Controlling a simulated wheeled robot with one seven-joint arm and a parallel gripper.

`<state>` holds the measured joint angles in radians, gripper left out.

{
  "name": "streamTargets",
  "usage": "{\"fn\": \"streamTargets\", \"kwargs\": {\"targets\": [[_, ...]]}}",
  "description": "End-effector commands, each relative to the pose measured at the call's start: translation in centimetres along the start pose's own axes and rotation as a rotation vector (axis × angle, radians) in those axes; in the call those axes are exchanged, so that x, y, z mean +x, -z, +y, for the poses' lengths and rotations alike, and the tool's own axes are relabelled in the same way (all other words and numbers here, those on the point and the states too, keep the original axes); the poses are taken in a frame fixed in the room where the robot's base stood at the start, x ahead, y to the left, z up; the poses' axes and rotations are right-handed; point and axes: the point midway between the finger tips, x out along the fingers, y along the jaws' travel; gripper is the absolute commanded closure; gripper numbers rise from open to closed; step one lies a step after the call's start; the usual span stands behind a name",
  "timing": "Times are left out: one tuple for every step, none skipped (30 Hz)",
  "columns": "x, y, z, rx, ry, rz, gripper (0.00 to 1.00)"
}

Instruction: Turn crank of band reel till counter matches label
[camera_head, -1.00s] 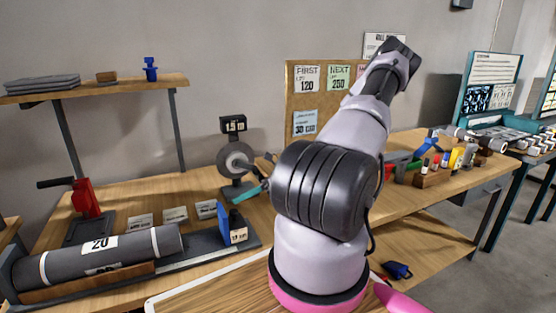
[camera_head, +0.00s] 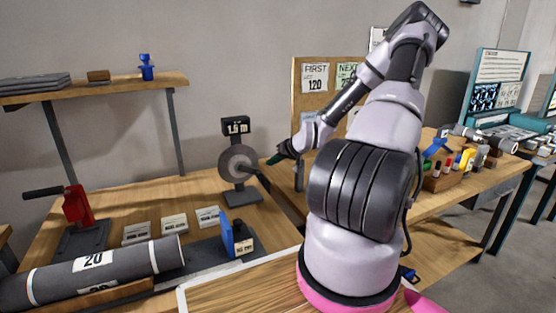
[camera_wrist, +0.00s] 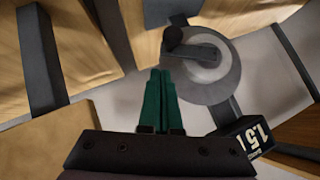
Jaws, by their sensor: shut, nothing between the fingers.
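The band reel (camera_head: 236,163) is a grey disc on a dark stand on the bench, and it also shows in the wrist view (camera_wrist: 214,72). Its counter (camera_head: 236,127) on top reads about 1.5 m; the wrist view shows 1.5 on it (camera_wrist: 252,137). The dark crank knob (camera_wrist: 173,38) stands out in front of the disc. My gripper (camera_head: 272,160), with green fingers, is just right of the reel. In the wrist view its fingers (camera_wrist: 160,72) are together and empty, below the knob and apart from it. A small label (camera_head: 243,247) on the blue-and-black piece is too small to read surely.
A grey roll (camera_head: 130,268) marked 20 lies at the front left. Several small cards (camera_head: 173,224) lie behind it. A red crank device (camera_head: 76,207) stands at the left. A pinboard (camera_head: 315,100) is behind my arm. Bare bench lies left of the reel stand.

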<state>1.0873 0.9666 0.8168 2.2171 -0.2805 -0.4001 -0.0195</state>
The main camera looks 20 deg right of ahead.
Motion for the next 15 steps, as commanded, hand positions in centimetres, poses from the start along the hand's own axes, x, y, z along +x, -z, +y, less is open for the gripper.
{"fn": "streamTargets", "kwargs": {"targets": [[1.1,0.0,-0.1,0.001,0.003,-0.001,1.0],[1.6,0.0,-0.1,0.001,0.002,-0.001,1.0],[2.2,-0.1,-0.1,0.001,0.002,-0.001,1.0],[2.6,-0.1,-0.1,0.001,0.001,-0.001,1.0],[3.0,0.0,-0.1,0.001,0.002,-0.001,1.0],[3.5,0.0,-0.1,0.001,0.002,-0.001,1.0],[3.7,0.0,0.0,0.002,0.001,0.0,1.0],[4.0,0.0,0.0,0.002,0.001,0.0,1.0],[4.3,0.0,0.0,0.002,0.001,-0.001,1.0],[4.4,0.0,0.0,0.003,0.0,-0.001,1.0],[4.5,0.0,0.0,0.003,0.0,-0.001,1.0],[4.6,0.0,0.0,0.003,0.0,-0.001,1.0],[4.7,0.0,0.0,0.003,0.0,-0.001,1.0],[4.7,0.0,0.1,0.003,-0.001,-0.001,1.0],[4.7,0.0,0.1,0.003,-0.001,-0.001,1.0]]}}
